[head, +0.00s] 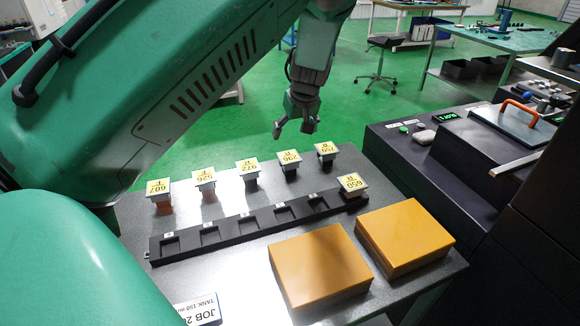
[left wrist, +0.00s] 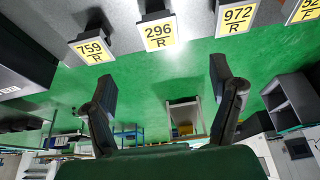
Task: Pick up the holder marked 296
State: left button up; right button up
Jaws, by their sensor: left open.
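The holder marked 296 (head: 289,157) stands upright on the grey table, with a yellow label on its pale top and a dark lower part. It also shows in the left wrist view (left wrist: 159,32), top centre, beyond the fingertips. My left gripper (head: 296,127) is above and behind this holder, apart from it. Its two fingers are spread and empty in the left wrist view (left wrist: 162,80). My right gripper does not show in either view.
Holder 972 (head: 247,168) and holder 759 (head: 326,150) flank it; 526 (head: 204,179) and 607 (head: 159,190) stand further left. A black slotted rack (head: 225,238) lies in front, with holder 650 (head: 352,186) at its right end. Two orange boxes (head: 318,266) (head: 405,237) sit nearer.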

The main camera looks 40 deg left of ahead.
aim_at(290, 157)
pick_arm(q)
jog(key=x, duration=0.8)
jog(key=shift+w+f, duration=0.15)
jog(key=shift+f, duration=0.15)
jog(key=x, duration=0.5)
jog(key=shift+a+f, duration=0.2)
jog(key=shift+f, duration=0.1)
jog(key=shift+d+r, duration=0.1)
jog(key=shift+r, duration=0.05)
jog(key=c, duration=1.6)
